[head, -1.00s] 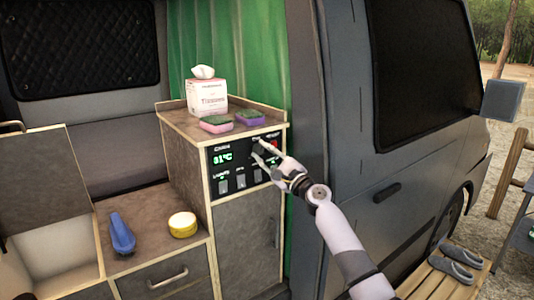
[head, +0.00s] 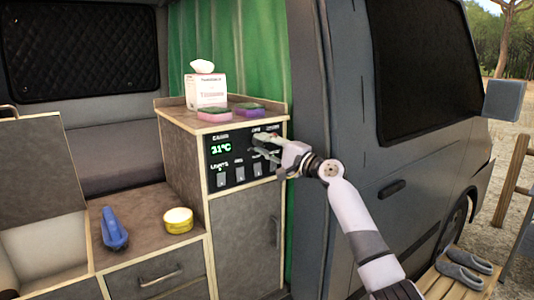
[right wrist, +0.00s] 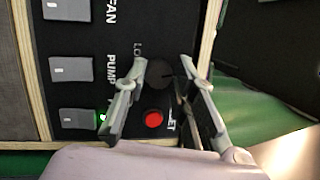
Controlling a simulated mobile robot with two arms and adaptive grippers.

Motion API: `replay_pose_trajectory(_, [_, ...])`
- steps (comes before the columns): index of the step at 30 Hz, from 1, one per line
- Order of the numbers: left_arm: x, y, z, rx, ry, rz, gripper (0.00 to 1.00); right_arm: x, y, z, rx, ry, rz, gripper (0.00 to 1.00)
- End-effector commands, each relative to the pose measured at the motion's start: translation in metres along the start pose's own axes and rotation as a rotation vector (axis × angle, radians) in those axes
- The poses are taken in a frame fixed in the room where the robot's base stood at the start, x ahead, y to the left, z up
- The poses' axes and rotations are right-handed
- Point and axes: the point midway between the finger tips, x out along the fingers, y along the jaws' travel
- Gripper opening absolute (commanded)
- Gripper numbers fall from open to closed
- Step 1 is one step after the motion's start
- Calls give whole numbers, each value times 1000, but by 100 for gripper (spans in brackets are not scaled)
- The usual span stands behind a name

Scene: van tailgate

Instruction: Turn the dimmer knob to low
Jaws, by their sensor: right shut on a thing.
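The black control panel (head: 228,165) is on the front of the cabinet, with a green 31°C readout and a row of switches. The dark round dimmer knob (right wrist: 160,74) shows in the right wrist view, beside the "LO" lettering and near a red button (right wrist: 153,119). My right gripper (head: 263,146) is at the panel's upper right. In the right wrist view its two fingers stand either side of the knob, shut on it. In the head view the gripper hides the knob. My left gripper is not in view.
A tissue box (head: 206,92), a pink sponge (head: 215,115) and a purple sponge (head: 249,110) are on the cabinet top. A blue object (head: 114,231) and a yellow tin (head: 178,220) lie on the lower counter. The van's door pillar (head: 309,120) is close right of the cabinet.

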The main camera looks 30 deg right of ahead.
Motion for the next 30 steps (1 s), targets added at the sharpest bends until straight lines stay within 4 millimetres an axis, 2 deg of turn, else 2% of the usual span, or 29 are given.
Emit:
replay_pose_trajectory(3, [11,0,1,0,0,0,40,-2,-5,-4,-108,-7,16,0])
replay_pose_trajectory(11, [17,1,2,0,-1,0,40,-1,-10,-4,-346,-38,78,0])
replay_pose_trajectory(20, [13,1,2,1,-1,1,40,-1,-16,-5,-619,-71,149,0])
replay_pose_trajectory(30, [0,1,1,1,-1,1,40,0,-19,-4,-929,-114,233,0])
